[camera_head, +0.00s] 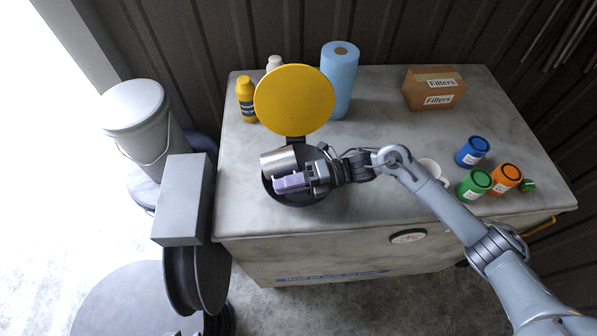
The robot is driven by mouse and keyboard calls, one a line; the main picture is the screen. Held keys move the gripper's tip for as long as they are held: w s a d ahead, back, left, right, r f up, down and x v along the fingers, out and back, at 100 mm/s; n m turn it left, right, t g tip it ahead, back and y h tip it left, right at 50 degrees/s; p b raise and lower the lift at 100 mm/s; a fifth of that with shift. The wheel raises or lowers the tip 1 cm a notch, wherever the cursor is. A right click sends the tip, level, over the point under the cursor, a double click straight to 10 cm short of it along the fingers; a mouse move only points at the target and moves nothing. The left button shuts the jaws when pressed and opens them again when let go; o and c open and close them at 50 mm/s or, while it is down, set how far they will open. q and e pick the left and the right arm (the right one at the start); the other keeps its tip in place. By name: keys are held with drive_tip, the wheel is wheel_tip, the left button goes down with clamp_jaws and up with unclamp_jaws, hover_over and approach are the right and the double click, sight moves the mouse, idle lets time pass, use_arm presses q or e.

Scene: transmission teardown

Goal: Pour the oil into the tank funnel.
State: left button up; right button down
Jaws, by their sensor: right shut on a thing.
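My right gripper (311,180) reaches in from the right and is shut on a shiny metal container (277,163). The container lies tilted on its side above a dark round funnel opening (296,199) in the tabletop. A round yellow lid (295,99) stands raised behind the opening. The gripper and container hide much of the opening. I cannot see any oil or whether any flows. My left gripper is not in view.
The worktop (370,215) also holds a yellow bottle (246,98), a blue paper roll (340,78), a filters box (434,88), blue (472,152), green (474,185) and orange (506,178) cans, and a white cup (430,168). A lidded bucket (140,120) stands left.

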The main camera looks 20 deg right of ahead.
drive_tip(key=shift+d+y+b, duration=0.1)
drive_tip(key=shift+y+b, duration=0.3)
drive_tip(key=shift+b, duration=0.15)
drive_tip(key=shift+r+b, duration=0.15)
drive_tip(key=shift+b, duration=0.2)
drive_tip(key=shift+d+r+y+b, duration=0.1)
drive_tip(key=shift+d+y+b, duration=0.05)
drive_tip(key=shift+y+b, duration=0.35)
drive_tip(key=shift+r, duration=0.1)
drive_tip(key=shift+d+r+b, duration=0.1)
drive_tip(key=shift+r+b, duration=0.2)
drive_tip(key=shift+b, duration=0.05)
